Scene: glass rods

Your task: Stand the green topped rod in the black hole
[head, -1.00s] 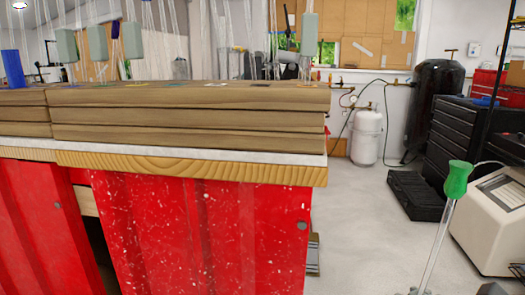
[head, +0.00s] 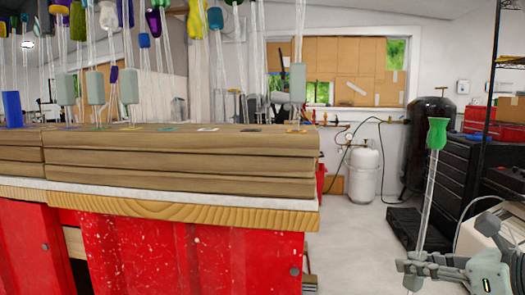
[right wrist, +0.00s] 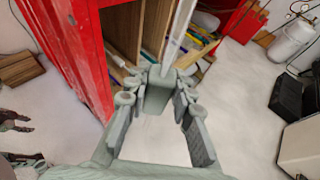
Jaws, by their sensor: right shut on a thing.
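The green topped rod (head: 431,185) stands nearly upright at the right of the head view, its green top (head: 437,133) uppermost. My right gripper (head: 417,268) is shut on its lower part. In the right wrist view the fingers of my right gripper (right wrist: 155,100) close on a grey-green block (right wrist: 158,90), with the clear rod (right wrist: 180,32) rising from it. The black hole's dark mark (head: 250,129) shows edge-on on the wooden board, well left of the rod. A dark gripper-like shape at the left edge of the right wrist view may be my left gripper (right wrist: 15,121); its jaws are unclear.
The stacked wooden board (head: 200,148) lies on a red cabinet (head: 190,255). Several other rods with coloured tops and grey-green blocks, one at the right end (head: 297,83), stand on it. Open floor (head: 350,240) lies between the cabinet and the held rod.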

